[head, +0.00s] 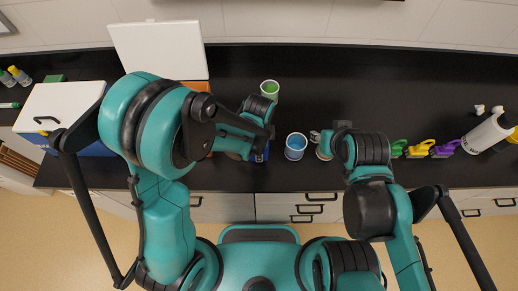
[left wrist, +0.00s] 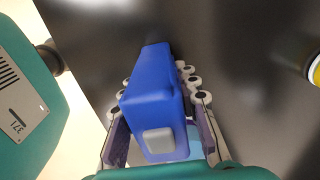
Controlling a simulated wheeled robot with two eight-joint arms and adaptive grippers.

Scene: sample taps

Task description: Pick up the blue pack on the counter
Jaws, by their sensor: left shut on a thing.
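The blue pack (left wrist: 152,105) fills the middle of the left wrist view, with a pale grey square on its near end. My left gripper (left wrist: 158,118) is shut on it, with finger links along both sides. In the head view only a sliver of the blue pack (head: 262,154) shows beneath my left gripper (head: 258,140), over the black counter (head: 330,85). I cannot tell whether the pack touches the counter. My right gripper (head: 326,143) is low over the counter to the right; its fingers are mostly hidden by the arm.
A blue-filled cup (head: 296,146) stands between my grippers, and a green-filled cup (head: 269,89) stands behind the left one. A white-lidded cooler (head: 60,108) is at the left. Green, yellow and purple items (head: 421,148) and a white bottle (head: 485,135) are at the right. The back middle is clear.

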